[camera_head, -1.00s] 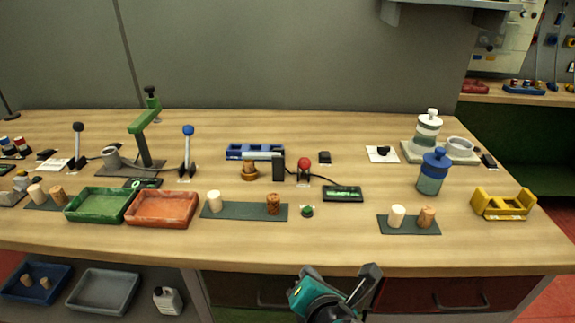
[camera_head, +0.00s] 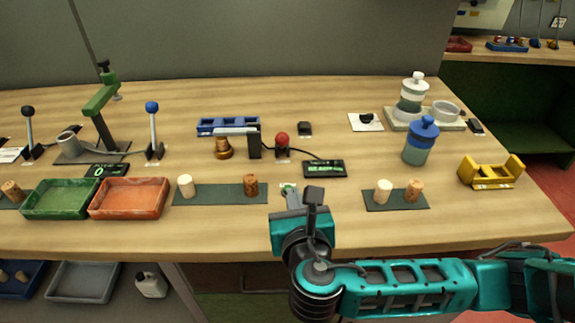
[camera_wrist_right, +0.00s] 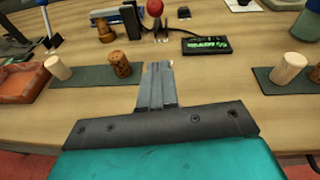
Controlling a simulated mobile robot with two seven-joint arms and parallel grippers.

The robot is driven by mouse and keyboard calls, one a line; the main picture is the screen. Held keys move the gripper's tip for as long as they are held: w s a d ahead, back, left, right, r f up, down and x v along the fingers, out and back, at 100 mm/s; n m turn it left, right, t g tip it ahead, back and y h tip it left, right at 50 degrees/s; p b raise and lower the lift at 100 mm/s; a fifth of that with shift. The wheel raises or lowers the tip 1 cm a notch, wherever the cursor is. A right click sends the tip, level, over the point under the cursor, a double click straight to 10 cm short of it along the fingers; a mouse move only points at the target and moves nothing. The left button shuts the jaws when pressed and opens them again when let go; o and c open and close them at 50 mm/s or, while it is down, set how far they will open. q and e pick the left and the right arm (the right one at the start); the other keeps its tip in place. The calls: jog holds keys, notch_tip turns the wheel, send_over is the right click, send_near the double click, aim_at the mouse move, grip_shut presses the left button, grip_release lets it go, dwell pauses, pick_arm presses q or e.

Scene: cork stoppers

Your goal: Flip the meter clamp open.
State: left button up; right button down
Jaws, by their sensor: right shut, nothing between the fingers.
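The meter station has a lever with a red knob (camera_head: 282,140), a dark upright post (camera_head: 254,141) with a pale arm reaching left over a brass-coloured seat (camera_head: 223,149), and a dark display with green digits (camera_head: 324,169). I take the red-knobbed lever, standing upright, for the clamp handle. It also shows at the top of the right wrist view (camera_wrist_right: 154,8). My right gripper (camera_head: 289,189) is shut and empty, over the table's front part, nearer me than the lever and apart from it. Its closed fingers (camera_wrist_right: 157,88) point toward the station. My left gripper is not in view.
A dark mat (camera_head: 220,194) with a pale and a brown cork lies left of my gripper; another (camera_head: 396,206) lies right. Orange (camera_head: 130,198) and green (camera_head: 60,199) trays stand further left. A blue rack (camera_head: 229,126) is behind the seat. A yellow cradle (camera_head: 491,174) stands right.

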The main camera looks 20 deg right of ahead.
aim_at(282, 142)
jog(key=b+x, duration=0.1)
jog(key=x, duration=0.8)
jog(key=shift+w+d, duration=0.15)
jog(key=shift+w, duration=0.1)
jog(key=w, duration=0.1)
jog(key=w+r, duration=0.1)
jog(key=w, duration=0.1)
jog(key=shift+d+r, duration=0.2)
jog(key=shift+r, duration=0.1)
jog(key=shift+w+r, duration=0.15)
jog(key=shift+w, duration=0.15)
jog(key=shift+w, duration=0.1)
